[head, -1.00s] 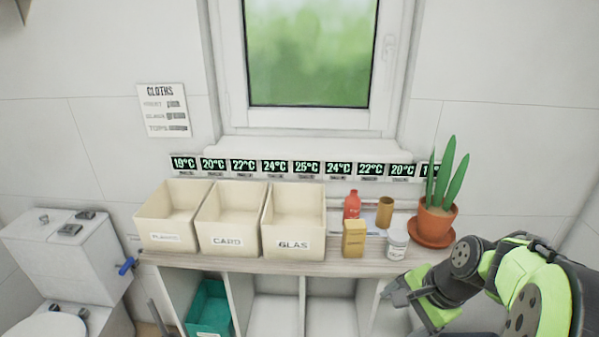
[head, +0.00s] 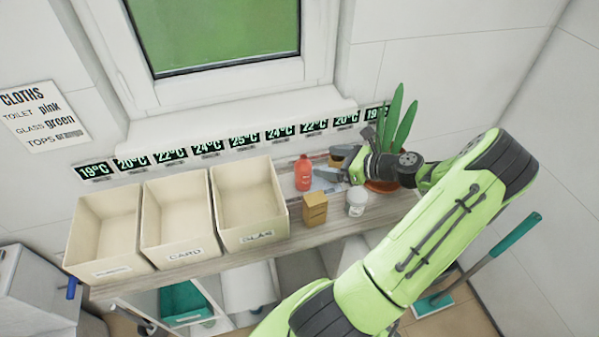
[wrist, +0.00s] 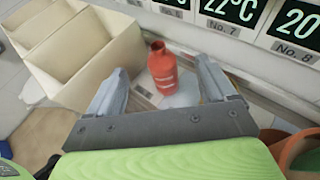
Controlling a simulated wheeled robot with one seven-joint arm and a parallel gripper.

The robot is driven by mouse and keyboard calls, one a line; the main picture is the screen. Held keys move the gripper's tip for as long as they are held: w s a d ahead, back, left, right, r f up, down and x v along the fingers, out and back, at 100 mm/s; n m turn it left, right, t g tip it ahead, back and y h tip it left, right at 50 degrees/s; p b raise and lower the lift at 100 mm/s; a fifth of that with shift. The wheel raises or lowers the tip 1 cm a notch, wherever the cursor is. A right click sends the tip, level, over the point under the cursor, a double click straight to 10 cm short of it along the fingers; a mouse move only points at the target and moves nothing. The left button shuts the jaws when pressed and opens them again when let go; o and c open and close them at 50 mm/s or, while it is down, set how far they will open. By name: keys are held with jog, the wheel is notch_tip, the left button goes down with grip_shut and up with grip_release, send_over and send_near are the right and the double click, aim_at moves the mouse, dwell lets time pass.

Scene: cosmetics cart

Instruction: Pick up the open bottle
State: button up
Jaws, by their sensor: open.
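The open bottle (head: 303,174) is red and stands upright on the counter, right of the box labelled GLAS. In the wrist view the bottle (wrist: 163,70) shows an uncapped, dark mouth. My gripper (head: 327,162) is open and empty, just right of the bottle in the head view, with its fingers pointing left toward it. In the wrist view the bottle appears between the two spread fingers of my gripper (wrist: 162,72). I see no contact between them.
A tan carton (head: 315,209) stands in front of the bottle, and a white jar (head: 356,200) is to its right. The GLAS box (head: 250,238) is close on the left. The brown cup is mostly hidden by my gripper. A potted plant (head: 397,115) stands behind my wrist.

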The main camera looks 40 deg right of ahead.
aim_at(307, 160)
jog(key=x, duration=0.9)
jog(key=shift+w+a+f+b, duration=0.2)
jog(key=shift+f+b, duration=0.1)
jog(key=shift+f, duration=0.05)
jog(key=shift+s+r, duration=0.1)
jog(key=shift+s, duration=0.05)
jog(key=shift+c, duration=1)
jog(key=c, duration=1.1)
notch_tip(307, 160, up, 18)
jog(key=p, duration=0.3)
jog(key=shift+p, duration=0.3)
jog(key=shift+c, duration=0.2)
